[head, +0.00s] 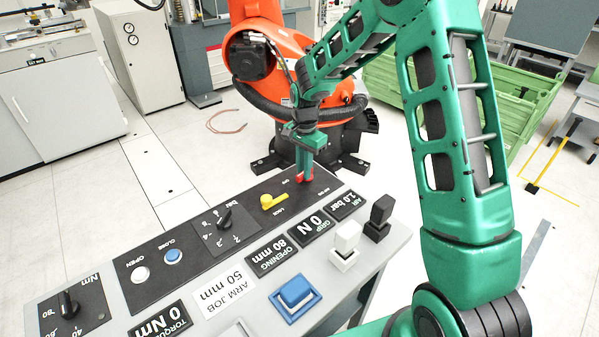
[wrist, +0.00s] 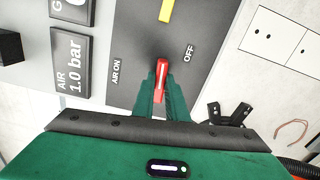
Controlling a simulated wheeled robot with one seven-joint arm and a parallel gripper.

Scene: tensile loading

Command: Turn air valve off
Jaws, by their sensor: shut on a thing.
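The air valve is a red lever on the dark panel. It shows in the wrist view (wrist: 162,72) between the "AIR ON" label (wrist: 116,71) on the left and the "OFF" label (wrist: 189,53) on the right. There it runs from its pivot down between my fingers, pointing at neither label. My gripper (wrist: 160,92) is shut on the lever, with green fingers on both sides of it. In the head view my gripper (head: 304,170) points down at the panel's far corner, and only a bit of the red valve (head: 298,178) shows. The air display (head: 348,204) reads 1.0 bar.
A yellow lock lever (head: 273,201) sits beside the valve on the panel. White (head: 345,240) and black (head: 379,214) blocks stand on the console's right side. An orange robot arm (head: 270,40) stands behind the console.

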